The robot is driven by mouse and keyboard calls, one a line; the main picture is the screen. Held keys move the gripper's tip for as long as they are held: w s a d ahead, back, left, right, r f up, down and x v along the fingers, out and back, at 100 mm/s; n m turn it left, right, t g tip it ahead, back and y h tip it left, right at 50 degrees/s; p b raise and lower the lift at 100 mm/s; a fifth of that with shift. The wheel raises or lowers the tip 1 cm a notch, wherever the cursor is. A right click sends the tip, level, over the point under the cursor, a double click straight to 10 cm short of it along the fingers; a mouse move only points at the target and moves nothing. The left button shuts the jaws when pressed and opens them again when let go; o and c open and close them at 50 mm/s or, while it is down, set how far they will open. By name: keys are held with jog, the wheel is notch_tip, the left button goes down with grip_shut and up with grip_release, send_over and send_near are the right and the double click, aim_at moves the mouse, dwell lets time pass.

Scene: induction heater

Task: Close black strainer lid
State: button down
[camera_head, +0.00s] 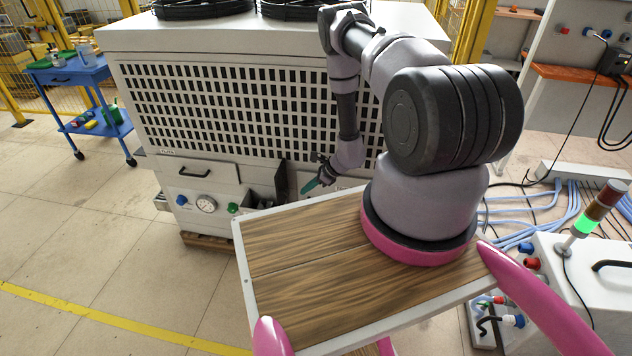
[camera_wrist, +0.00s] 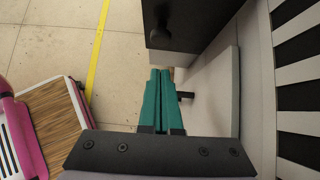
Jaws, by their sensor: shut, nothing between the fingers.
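My gripper (camera_head: 309,187) is in front of the lower part of the large light-grey machine, to the right of a dark open recess. Its two green fingers (camera_wrist: 159,78) lie together, shut and empty. In the wrist view a black block with a round knob (camera_wrist: 187,27) lies just beyond the fingertips, and a short dark peg (camera_wrist: 186,96) shows to the right of the fingers. In the head view a dark upright panel (camera_head: 281,177) stands at the recess. I cannot tell for certain which dark part is the strainer lid, or whether the fingers touch anything.
The machine (camera_head: 250,100) has a slotted grille. A pressure gauge (camera_head: 206,204), a green knob (camera_head: 233,208) and a black handle (camera_head: 195,173) are on its lower front. A blue cart (camera_head: 70,78) stands far left.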

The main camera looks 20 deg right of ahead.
jog(key=shift+w+a, duration=0.45)
jog(key=shift+a, duration=0.4)
jog(key=shift+w+a, duration=0.45)
jog(key=shift+a, duration=0.35)
jog(key=shift+a, duration=0.1)
